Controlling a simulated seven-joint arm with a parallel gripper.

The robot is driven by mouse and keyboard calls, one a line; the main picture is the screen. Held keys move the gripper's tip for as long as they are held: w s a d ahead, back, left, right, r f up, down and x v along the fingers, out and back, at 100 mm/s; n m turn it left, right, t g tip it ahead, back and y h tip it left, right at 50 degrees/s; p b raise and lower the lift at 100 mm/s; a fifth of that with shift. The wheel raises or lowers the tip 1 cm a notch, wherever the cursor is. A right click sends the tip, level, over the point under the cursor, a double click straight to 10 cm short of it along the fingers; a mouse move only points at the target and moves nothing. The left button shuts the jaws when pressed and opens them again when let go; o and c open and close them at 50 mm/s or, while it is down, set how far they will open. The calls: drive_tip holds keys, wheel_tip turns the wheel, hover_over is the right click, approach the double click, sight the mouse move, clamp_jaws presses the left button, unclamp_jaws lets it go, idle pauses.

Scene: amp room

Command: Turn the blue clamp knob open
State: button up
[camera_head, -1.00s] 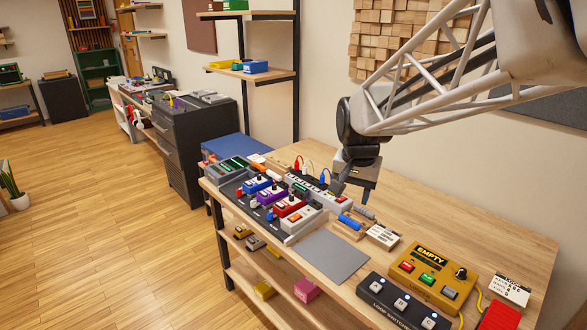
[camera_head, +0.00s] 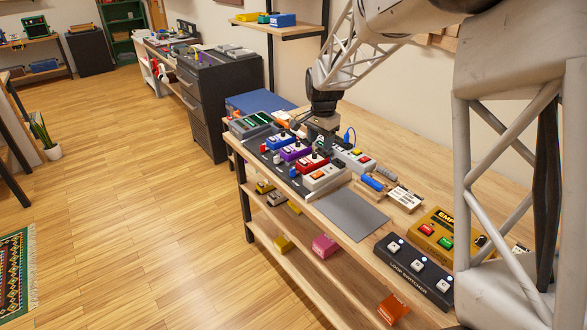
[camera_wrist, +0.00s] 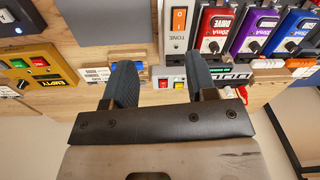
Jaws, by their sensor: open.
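My gripper (camera_wrist: 162,72) is open, with nothing between its fingers. In the head view it (camera_head: 320,138) hangs over the back of the pedalboard, behind the row of pedals; its fingertips are hard to make out there. A blue cylinder (camera_head: 372,183) lies on a small wooden block to the right of the pedals. It shows partly in the wrist view (camera_wrist: 138,65), behind the left finger. A small blue piece (camera_head: 292,172) stands at the pedalboard's front edge. I cannot tell which of these blue parts is the clamp knob, or how far it is turned.
Blue, purple, red and white pedals (camera_head: 325,175) stand close together on the dark pedalboard. Coloured plugs and cables rise behind them. A yellow box (camera_head: 437,238) and a black footswitch unit (camera_head: 412,270) stand to the right. A bare grey mat (camera_head: 347,214) lies in front.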

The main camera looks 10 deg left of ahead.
drive_tip(key=m, duration=0.2)
hover_over(293, 169)
drive_tip(key=shift+g, duration=0.3)
wheel_tip(293, 169, down, 12)
drive_tip(key=shift+a+r, duration=0.1)
drive_tip(key=shift+r, duration=0.1)
drive_tip(key=shift+f, duration=0.1)
drive_tip(key=shift+f, duration=3.8)
drive_tip(key=c, duration=0.9)
